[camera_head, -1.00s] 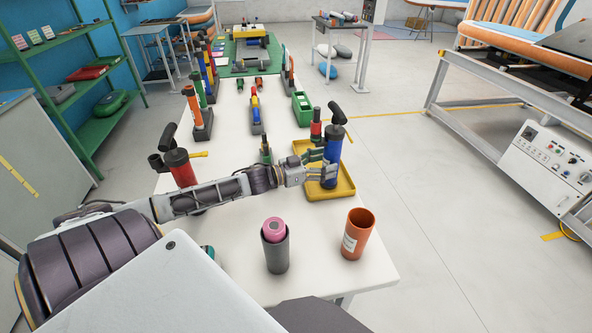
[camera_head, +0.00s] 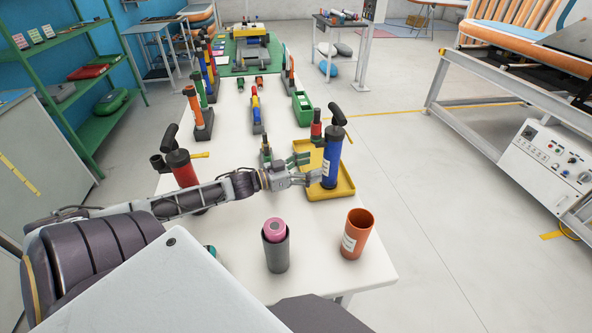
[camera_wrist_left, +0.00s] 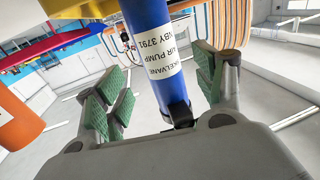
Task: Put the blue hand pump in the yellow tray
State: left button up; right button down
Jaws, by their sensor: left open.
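The blue hand pump (camera_head: 331,164), with a black handle and white label, stands upright in the yellow tray (camera_head: 317,195) near the right edge of the white table. It also shows in the left wrist view (camera_wrist_left: 147,40), between the spread green-padded fingers with gaps at both sides. My left gripper (camera_head: 304,170) is open, just left of the pump, with its fingers above the tray's left part. The pump's base and part of the tray are partly hidden. My right gripper is not seen.
A red pump (camera_head: 181,168) stands left, behind my left arm. An orange cup (camera_head: 357,233) and a grey cup (camera_head: 276,252) holding a pink roll stand at the front. A green bin (camera_head: 302,108) and a red-and-black item (camera_head: 316,127) stand behind the tray.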

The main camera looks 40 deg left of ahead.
pick_arm(q)
jog(key=p+v, duration=0.1)
jog(key=v, duration=0.3)
jog(key=shift+s+a, duration=0.15)
jog(key=shift+s, duration=0.05)
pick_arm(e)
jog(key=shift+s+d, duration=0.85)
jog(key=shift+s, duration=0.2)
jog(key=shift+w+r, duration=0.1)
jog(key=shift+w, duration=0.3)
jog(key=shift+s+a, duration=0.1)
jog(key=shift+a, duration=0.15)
